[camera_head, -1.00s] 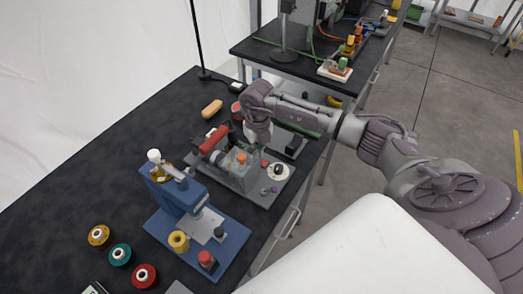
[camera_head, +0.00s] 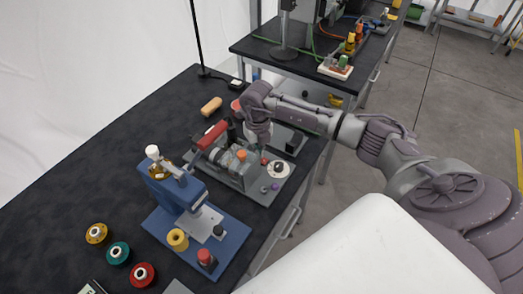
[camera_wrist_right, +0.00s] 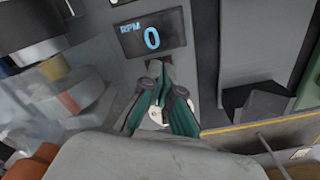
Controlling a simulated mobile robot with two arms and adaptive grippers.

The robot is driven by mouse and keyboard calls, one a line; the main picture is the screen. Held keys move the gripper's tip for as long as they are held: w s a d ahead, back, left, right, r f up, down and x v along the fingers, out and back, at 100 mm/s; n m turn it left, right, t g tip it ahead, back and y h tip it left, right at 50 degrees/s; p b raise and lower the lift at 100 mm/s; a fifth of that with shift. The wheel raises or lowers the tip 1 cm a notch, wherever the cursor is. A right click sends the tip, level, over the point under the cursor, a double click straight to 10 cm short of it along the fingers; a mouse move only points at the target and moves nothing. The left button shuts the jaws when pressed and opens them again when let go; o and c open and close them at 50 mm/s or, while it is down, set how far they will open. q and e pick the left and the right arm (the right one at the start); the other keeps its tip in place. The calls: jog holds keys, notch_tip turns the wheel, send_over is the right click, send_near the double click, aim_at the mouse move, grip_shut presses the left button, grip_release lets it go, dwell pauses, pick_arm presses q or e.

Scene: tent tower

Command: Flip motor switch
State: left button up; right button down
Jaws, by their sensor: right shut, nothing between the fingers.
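A grey machine (camera_head: 262,192) with a red handle (camera_head: 210,135), an orange part (camera_head: 241,155) and several knobs sits on the black bench. My right gripper (camera_head: 258,142) points down at the machine's far side. In the right wrist view the gripper (camera_wrist_right: 162,92) is shut and empty, its teal fingers together just below a display (camera_wrist_right: 151,35) reading RPM 0. A small grey piece lies close to the fingertips; I cannot tell whether it is the motor switch or whether they touch it. My left gripper is not in view.
A blue machine (camera_head: 231,234) stands nearer, with yellow, teal and red spools (camera_head: 118,253) to its left. A tan block (camera_head: 211,106) lies behind. The bench's left part is clear. A second bench (camera_head: 300,62) stands beyond.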

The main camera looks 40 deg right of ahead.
jog(key=shift+f, duration=0.3)
jog(key=shift+s+r, duration=0.1)
jog(key=shift+s, duration=0.05)
jog(key=shift+r+p, duration=0.5)
jog(key=shift+r, duration=0.3)
jog(key=shift+r+p, duration=1.7)
jog(key=shift+r, duration=1)
jog(key=shift+f, duration=0.15)
